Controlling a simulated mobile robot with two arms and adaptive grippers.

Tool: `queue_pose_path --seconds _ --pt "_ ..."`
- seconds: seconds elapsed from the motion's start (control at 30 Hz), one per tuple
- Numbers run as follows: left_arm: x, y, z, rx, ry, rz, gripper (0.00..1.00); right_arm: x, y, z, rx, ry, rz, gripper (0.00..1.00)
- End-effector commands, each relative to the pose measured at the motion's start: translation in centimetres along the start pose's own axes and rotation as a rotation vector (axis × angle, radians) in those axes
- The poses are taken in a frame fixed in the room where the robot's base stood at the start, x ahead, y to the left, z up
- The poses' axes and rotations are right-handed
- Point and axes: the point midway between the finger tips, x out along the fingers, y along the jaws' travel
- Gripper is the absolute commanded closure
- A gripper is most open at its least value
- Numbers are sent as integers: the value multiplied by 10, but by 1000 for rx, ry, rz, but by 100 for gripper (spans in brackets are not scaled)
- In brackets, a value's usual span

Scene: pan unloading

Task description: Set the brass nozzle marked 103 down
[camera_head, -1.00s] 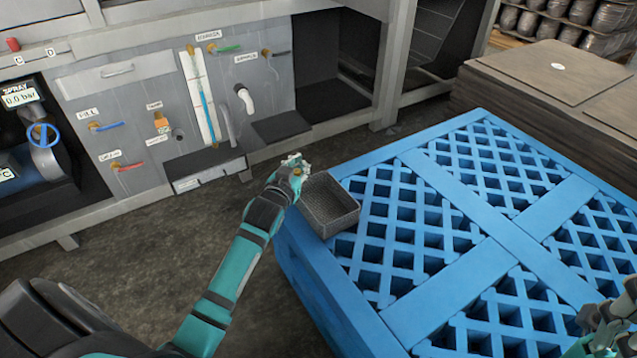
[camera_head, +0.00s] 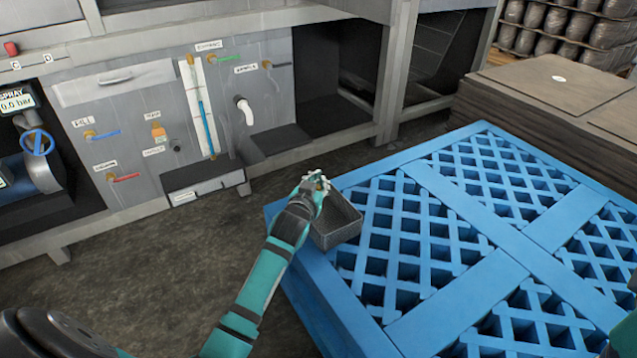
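My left gripper (camera_head: 316,181) is over the left end of a dark mesh-walled tray (camera_head: 339,238). The tray sits on the near left edge of the blue pallet (camera_head: 462,300). A small brass-coloured patch shows at the gripper's fingertips. It is too small to tell whether it is the brass nozzle, and no marking 103 can be read. The gripper hides part of the tray, and I cannot tell how far the fingers are closed. Only a teal sliver of my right arm shows at the lower right edge.
A grey panel (camera_head: 160,90) with labelled valves, a white spout (camera_head: 244,110) and a gauge tube stands behind the floor gap. A brown stack of boards (camera_head: 560,90) is at the back right. The blue pallet's lattice top is otherwise clear.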

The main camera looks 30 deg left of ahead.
Motion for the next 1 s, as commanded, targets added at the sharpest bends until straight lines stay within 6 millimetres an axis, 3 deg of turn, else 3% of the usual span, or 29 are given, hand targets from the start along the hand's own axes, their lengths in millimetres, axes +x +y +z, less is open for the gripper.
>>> queue_pose_path --seconds 0.43,0.67,1.0 --pt "2 0 11 0 0 -1 100 0 0 0 0 1 -2 60" --pt "2 0 11 0 -1 0 69 0 0 0 0 2 -2 60" --pt "1 0 5 0 1 0 69 1 0 0 0 4 -2 60"
